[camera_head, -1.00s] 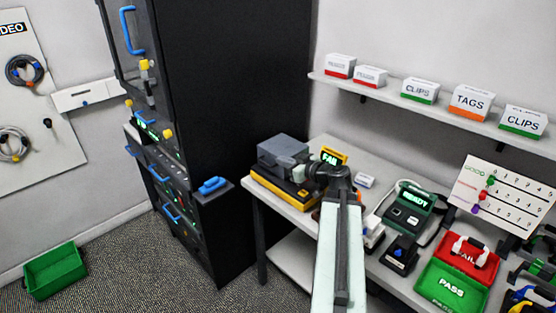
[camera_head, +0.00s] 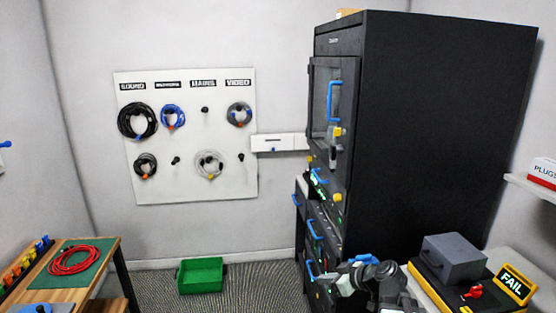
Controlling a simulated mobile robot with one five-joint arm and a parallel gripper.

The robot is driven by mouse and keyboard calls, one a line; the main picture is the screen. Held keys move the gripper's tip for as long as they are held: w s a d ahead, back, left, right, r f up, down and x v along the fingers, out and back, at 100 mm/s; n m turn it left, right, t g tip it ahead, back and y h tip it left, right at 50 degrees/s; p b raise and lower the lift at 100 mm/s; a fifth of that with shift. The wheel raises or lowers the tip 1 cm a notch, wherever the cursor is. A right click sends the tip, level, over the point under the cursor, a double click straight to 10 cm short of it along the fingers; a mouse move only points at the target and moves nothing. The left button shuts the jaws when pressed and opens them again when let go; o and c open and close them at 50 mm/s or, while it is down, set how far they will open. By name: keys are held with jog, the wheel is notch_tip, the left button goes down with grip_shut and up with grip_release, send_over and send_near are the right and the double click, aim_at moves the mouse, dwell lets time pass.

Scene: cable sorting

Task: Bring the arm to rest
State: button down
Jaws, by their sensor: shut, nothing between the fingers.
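My arm is at the bottom edge, right of centre, with most of it out of frame. My gripper (camera_head: 334,285) points left, in front of the lower part of the black cabinet (camera_head: 440,130). It is shut with nothing held.
A yellow-and-black device with a grey box (camera_head: 455,260) and a FAIL sign (camera_head: 514,284) stand on the bench at right. A green crate (camera_head: 201,276) is on the carpet. A wooden table (camera_head: 105,262) with a red cable (camera_head: 75,260) is at left. Coiled cables hang on the white board (camera_head: 190,140).

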jog(key=s+a+f+g+h, duration=0.2)
jog(key=s+a+f+g, duration=0.2)
jog(key=s+a+f, duration=0.25)
jog(key=s+d+f+m+g+h, duration=0.3)
jog(key=s+d+m+h, duration=0.2)
jog(key=m, duration=0.4)
jog(key=shift+s+d+f+g+h, duration=0.2)
jog(key=shift+s+d+g+h, duration=0.15)
jog(key=shift+s+d, duration=0.8)
jog(key=shift+w+d, duration=0.3)
